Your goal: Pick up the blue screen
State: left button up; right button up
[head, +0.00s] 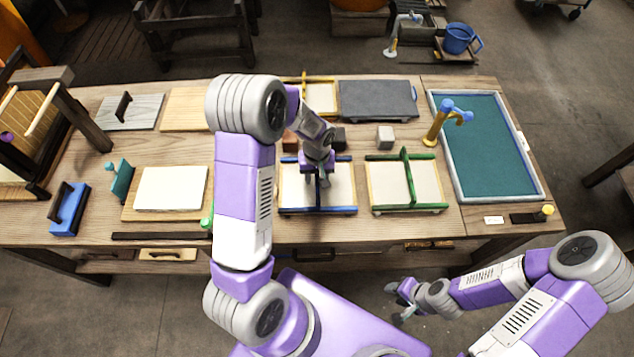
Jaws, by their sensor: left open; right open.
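The blue screen (338,196) lies flat on the wooden table, a pale panel with blue rails along its far and near edges. A blue bar crosses its middle, partly hidden by my gripper. My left gripper (319,176) is open and points down over the middle of the blue screen, at the bar. I cannot tell whether the fingers touch it. My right gripper (401,301) is open and empty, low in front of the table's near edge.
A green-railed screen (424,188) lies just right of the blue one. A yellow-railed screen (321,92) and a dark slab (377,99) lie behind. A white sheet on a board (171,188) is at left. A teal-floored tray (490,150) with a yellow-and-blue tap (437,125) is at right.

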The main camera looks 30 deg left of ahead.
pick_arm(q)
grip_shut()
jog(key=shift+r, duration=0.1)
